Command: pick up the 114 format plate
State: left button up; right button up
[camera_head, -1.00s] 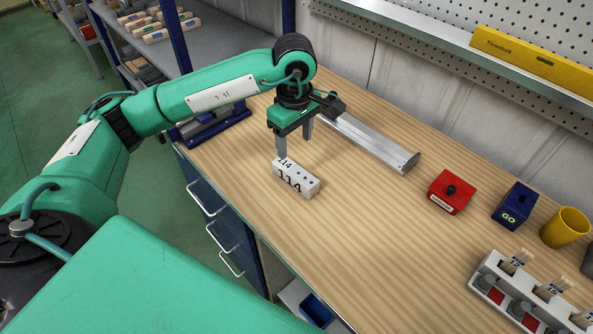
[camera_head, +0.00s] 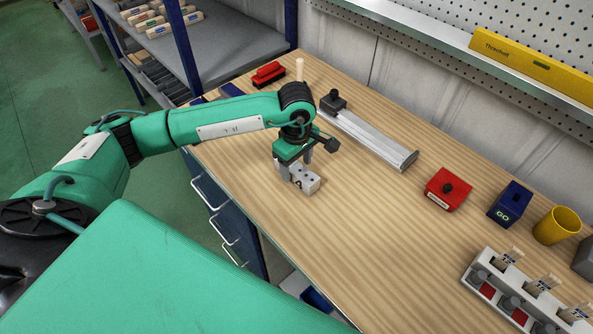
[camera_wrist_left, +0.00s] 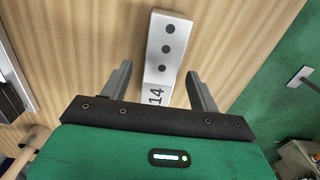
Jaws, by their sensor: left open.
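The 114 format plate is a white block with black dots and the number 114 (camera_head: 308,184), lying on the wooden table in the head view. It also shows in the left wrist view (camera_wrist_left: 166,45), running away between the fingers, with "14" readable near the palm. My left gripper (camera_head: 295,170) is open above the plate's near-left end, with one finger on each side in the wrist view (camera_wrist_left: 160,85). The fingers partly hide the plate in the head view. I cannot tell whether they touch it. My right gripper is not in view.
A metal rail (camera_head: 370,140) lies behind the plate. To the right are a red box with a black knob (camera_head: 448,189), a blue GO box (camera_head: 510,204), a yellow cup (camera_head: 556,226) and a rack (camera_head: 515,290). Bare table lies right of the plate.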

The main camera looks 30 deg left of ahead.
pick_arm(q)
jog(key=c, duration=1.2)
grip_shut()
jog(key=shift+r, duration=0.15)
